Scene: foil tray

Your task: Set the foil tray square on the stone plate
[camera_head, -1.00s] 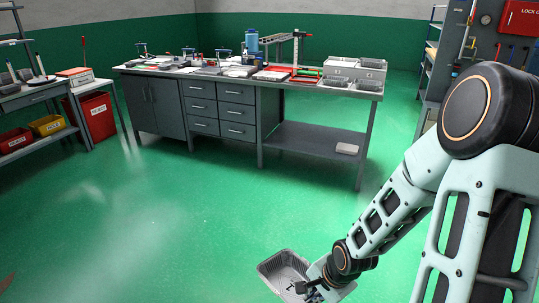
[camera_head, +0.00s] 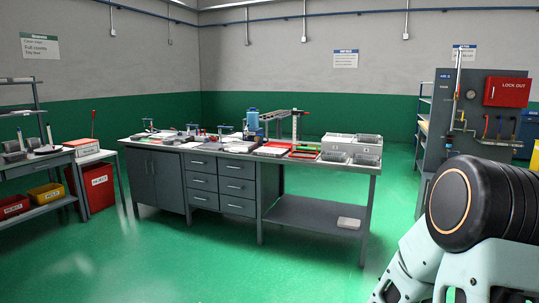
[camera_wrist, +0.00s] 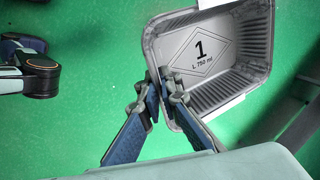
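The foil tray (camera_wrist: 262,52) is a silver, ribbed, rectangular tray marked "1" and "L 750 ml" inside its bottom. It fills the upper right of the wrist view, seen from its open side, over green floor. My gripper (camera_wrist: 166,84) is at the tray's lower-left wall, its blue-grey fingers close together on either side of that wall, shut on it. Tray and gripper are outside the head view. I cannot surely pick out the stone plate; a pale flat slab (camera_head: 348,223) lies on the bench's lower shelf.
A grey workbench (camera_head: 314,216) with drawers and a crowded top stands ahead. Grey trays (camera_head: 364,159) sit at its right end. A side table with a red bin (camera_head: 98,186) is at left, a tool panel at right. The green floor in front is clear.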

